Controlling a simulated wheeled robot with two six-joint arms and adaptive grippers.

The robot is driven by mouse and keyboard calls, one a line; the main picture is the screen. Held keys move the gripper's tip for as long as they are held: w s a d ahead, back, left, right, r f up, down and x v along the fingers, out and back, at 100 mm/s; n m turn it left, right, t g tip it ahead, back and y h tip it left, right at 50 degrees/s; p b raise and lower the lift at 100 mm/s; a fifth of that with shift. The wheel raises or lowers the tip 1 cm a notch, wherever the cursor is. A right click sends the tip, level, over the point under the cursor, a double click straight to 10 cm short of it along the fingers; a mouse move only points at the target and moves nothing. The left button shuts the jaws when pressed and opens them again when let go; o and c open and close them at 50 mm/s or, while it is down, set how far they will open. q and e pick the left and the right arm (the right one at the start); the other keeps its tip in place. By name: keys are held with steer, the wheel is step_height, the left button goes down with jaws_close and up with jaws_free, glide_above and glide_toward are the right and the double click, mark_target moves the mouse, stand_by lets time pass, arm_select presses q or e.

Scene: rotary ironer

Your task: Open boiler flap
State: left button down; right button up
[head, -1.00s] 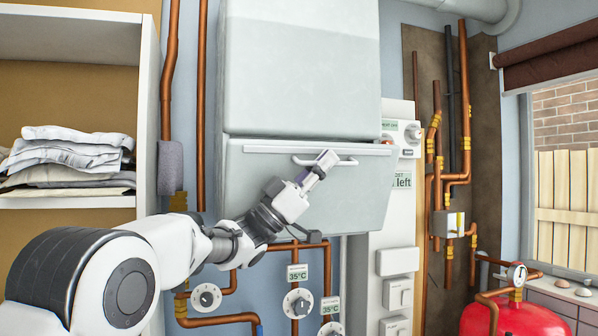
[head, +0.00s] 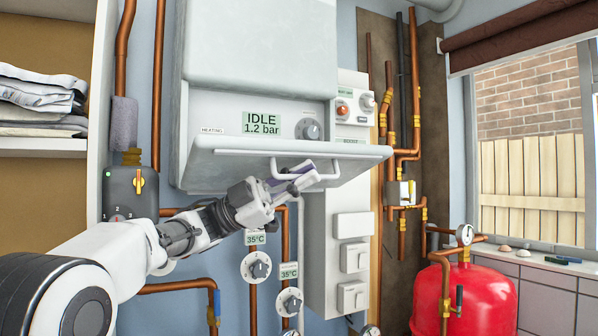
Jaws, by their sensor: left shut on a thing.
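The boiler (head: 255,40) is a pale grey box on the wall. Its flap (head: 235,153) is swung down and tilted outward at the bottom of the boiler. Behind it a panel shows a green display (head: 262,123) reading "IDLE 1.2 bar" and a grey knob (head: 308,129). A white bar handle (head: 325,173) is on the flap's front. My right gripper is not in view.
Copper pipes with dials (head: 256,267) run below the boiler. A white control box (head: 350,120) stands to its right. A red tank (head: 470,295) is at lower right. Shelves with folded cloths (head: 40,100) are at left.

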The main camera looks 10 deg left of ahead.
arm_select(q)
steer(key=shift+f+b, duration=0.55)
steer(key=shift+f, duration=0.55)
steer(key=c, duration=1.5)
jaws_free()
steer(key=shift+w, duration=0.1)
